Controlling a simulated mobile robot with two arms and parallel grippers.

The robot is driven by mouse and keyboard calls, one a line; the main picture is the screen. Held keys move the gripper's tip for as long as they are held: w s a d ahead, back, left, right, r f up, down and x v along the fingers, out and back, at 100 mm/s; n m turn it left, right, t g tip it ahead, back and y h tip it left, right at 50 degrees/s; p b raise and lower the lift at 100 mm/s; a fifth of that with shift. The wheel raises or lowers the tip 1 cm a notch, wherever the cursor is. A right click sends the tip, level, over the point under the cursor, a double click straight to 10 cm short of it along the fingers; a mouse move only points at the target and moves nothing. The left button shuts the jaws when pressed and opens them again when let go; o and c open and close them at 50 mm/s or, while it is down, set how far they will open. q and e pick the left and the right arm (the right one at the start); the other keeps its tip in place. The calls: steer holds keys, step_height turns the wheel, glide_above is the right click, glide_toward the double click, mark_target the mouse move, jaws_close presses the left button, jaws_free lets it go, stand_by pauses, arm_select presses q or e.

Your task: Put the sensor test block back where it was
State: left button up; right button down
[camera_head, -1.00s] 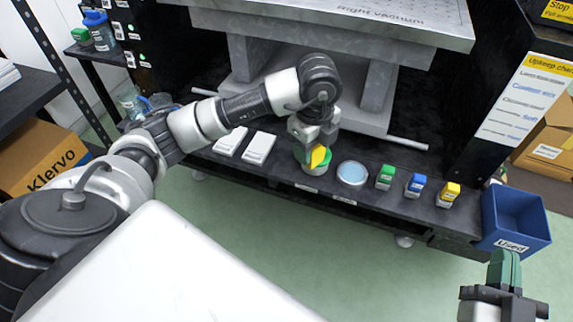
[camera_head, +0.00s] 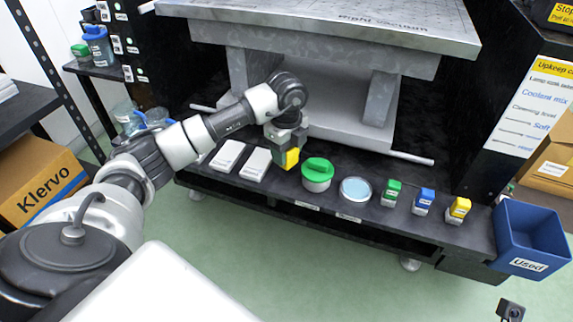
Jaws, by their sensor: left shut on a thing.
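The sensor test block appears to be the small yellow block (camera_head: 292,157) in the jaws of my left gripper (camera_head: 287,158). The gripper points down and is shut on the block. It is over the black lower shelf (camera_head: 270,192), between a white flat piece and a green-lidded round pot. The fingers hide part of the block, and I cannot tell whether it touches the shelf. At the bottom right edge only a small dark part of my right arm shows; its fingers are out of view.
Two white flat pieces (camera_head: 256,164) lie left. A blue "Used" bin (camera_head: 528,238) is at right. The grey machine table (camera_head: 330,32) overhangs behind.

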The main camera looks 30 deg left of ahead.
arm_select(q)
step_height(320, 180, down, 4)
steer(key=shift+f+b, duration=0.1)
steer(key=shift+b, duration=0.9)
steer(key=o, duration=1)
